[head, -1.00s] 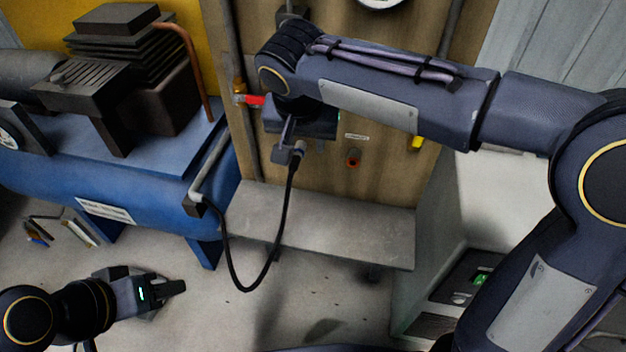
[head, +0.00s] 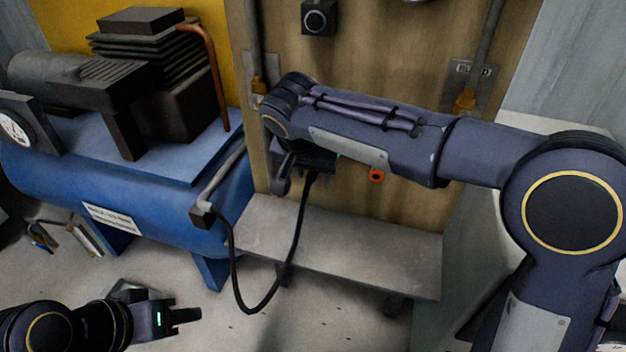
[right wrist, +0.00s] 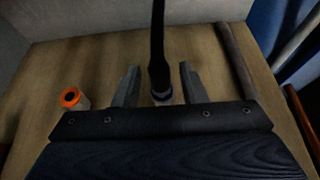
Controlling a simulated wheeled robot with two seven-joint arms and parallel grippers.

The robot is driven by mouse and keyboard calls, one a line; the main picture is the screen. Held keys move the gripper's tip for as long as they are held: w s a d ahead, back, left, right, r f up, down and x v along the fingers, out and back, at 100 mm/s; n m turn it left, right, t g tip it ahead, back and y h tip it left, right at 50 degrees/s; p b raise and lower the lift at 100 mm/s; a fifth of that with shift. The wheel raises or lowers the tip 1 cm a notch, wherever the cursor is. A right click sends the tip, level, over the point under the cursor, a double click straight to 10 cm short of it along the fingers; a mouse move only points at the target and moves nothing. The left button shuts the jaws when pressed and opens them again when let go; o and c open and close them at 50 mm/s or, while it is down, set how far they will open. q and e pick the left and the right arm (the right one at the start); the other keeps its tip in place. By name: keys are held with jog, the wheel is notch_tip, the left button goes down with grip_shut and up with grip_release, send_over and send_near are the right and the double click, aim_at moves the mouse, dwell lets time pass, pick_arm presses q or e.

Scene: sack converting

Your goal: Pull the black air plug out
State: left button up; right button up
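The black air plug (right wrist: 158,78) with its black hose stands between the two fingers of my right gripper (right wrist: 160,85) in the right wrist view. A gap shows on each side, so the gripper is open around the plug without gripping it. A bluish-grey collar (right wrist: 162,98) shows at the plug's base; the gripper body hides what lies below. In the head view my right gripper (head: 297,178) is at the wooden board, and the hose (head: 292,245) drops from it in a loop. My left gripper (head: 184,316) is low at the left, away from the board; its finger gap is unclear.
An orange-ringed port (head: 376,176) is right of the plug in the head view. The blue compressor (head: 130,205) stands left of the wooden board (head: 360,65). A grey ledge (head: 350,250) runs below it. Pipes run up the board's sides.

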jog(key=shift+w+d+f, duration=0.1)
jog(key=shift+w+f, duration=0.15)
jog(key=shift+f, duration=0.4)
grip_shut()
jog(key=shift+s, duration=0.3)
dwell(0.4)
jog(key=shift+s+a+b, duration=0.25)
jog(key=shift+s, duration=0.4)
jog(key=shift+s+a+b, duration=0.2)
jog(key=shift+s+a, duration=0.05)
jog(key=shift+s, duration=0.45)
jog(key=shift+s+a+b, duration=0.25)
jog(key=shift+s, duration=0.4)
